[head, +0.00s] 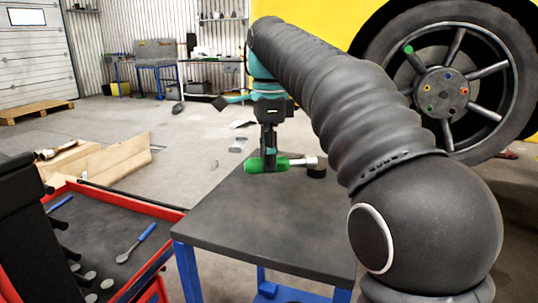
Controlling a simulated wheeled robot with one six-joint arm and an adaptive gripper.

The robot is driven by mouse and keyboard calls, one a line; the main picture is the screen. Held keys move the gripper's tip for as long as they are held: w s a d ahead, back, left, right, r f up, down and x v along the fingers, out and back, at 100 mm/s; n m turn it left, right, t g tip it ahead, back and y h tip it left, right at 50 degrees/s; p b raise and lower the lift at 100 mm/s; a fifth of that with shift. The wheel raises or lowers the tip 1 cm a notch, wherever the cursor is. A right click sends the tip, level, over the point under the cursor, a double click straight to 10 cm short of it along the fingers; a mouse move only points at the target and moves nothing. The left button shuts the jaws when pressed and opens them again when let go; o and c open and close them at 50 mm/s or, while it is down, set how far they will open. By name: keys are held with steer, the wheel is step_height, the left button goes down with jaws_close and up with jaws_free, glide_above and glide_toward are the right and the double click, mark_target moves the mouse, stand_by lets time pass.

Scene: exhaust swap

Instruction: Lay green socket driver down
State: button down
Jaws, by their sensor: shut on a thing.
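The green socket driver (267,165) has a green handle and a silver socket end that points right. It lies level at the far part of the dark table top (255,224). My gripper (269,152) points down and is shut on the driver's green handle from above. The driver is at or just above the table surface; I cannot tell whether it touches. My arm hides the right side of the table.
A small black round thing (316,172) sits by the driver's socket end. A red tool cart (165,252) with a blue-handled tool (137,243) stands at left. A car wheel (455,85) with coloured nuts is at right. The near table top is clear.

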steer(key=shift+f+b, duration=1.9)
steer(key=shift+f, duration=1.1)
steer(key=shift+f+b, duration=0.5)
steer(key=shift+f, duration=0.4)
steer(key=c, duration=0.7)
jaws_free()
steer(key=shift+w+r, duration=0.1)
steer(key=shift+r, duration=3.65)
